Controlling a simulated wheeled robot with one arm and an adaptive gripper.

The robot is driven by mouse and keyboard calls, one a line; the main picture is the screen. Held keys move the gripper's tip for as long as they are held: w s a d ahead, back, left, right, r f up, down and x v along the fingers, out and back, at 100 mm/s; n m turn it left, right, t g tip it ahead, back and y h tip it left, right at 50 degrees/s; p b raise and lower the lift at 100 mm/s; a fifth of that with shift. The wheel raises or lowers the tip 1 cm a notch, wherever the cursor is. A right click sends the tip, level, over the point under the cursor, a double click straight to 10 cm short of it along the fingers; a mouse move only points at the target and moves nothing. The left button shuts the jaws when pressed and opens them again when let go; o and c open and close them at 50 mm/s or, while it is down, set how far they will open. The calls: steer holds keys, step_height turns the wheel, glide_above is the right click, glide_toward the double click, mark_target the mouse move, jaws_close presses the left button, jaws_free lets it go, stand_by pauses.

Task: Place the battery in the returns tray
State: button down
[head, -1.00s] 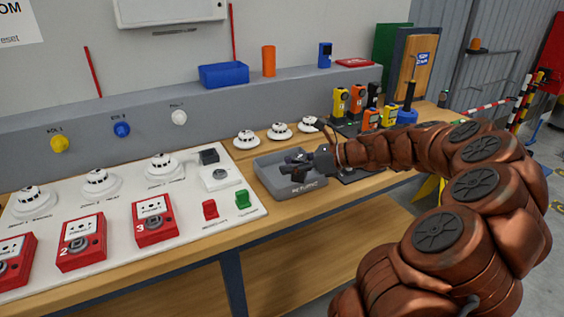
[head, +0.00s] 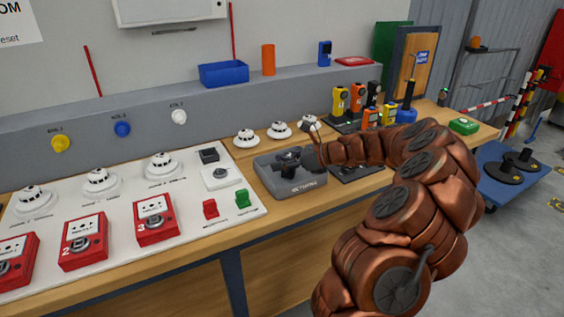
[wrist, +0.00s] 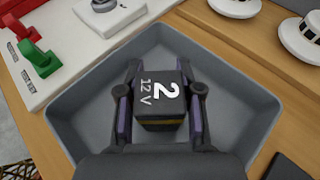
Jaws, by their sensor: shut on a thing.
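The grey returns tray (wrist: 75,118) surrounds the battery in that view, so the battery is over or inside the tray. I cannot tell whether it touches the floor of the tray. In the head view the tray (head: 292,191) sits on the wooden bench, and my gripper (head: 288,160) is low over it. The battery is hard to make out there.
A white panel (head: 120,240) with red call points and detectors lies left of the tray. White detectors (head: 280,130) stand behind it. Several yellow and orange handheld devices (head: 356,98) stand at the back right. A green box (head: 464,126) sits near the bench's right end.

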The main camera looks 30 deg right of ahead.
steer(key=c, duration=0.8)
jaws_free()
steer(key=shift+o, duration=0.2)
steer(key=shift+r, duration=0.1)
steer(key=v, duration=1.2)
steer(key=shift+s+b, duration=0.1)
steer(key=shift+b, duration=0.25)
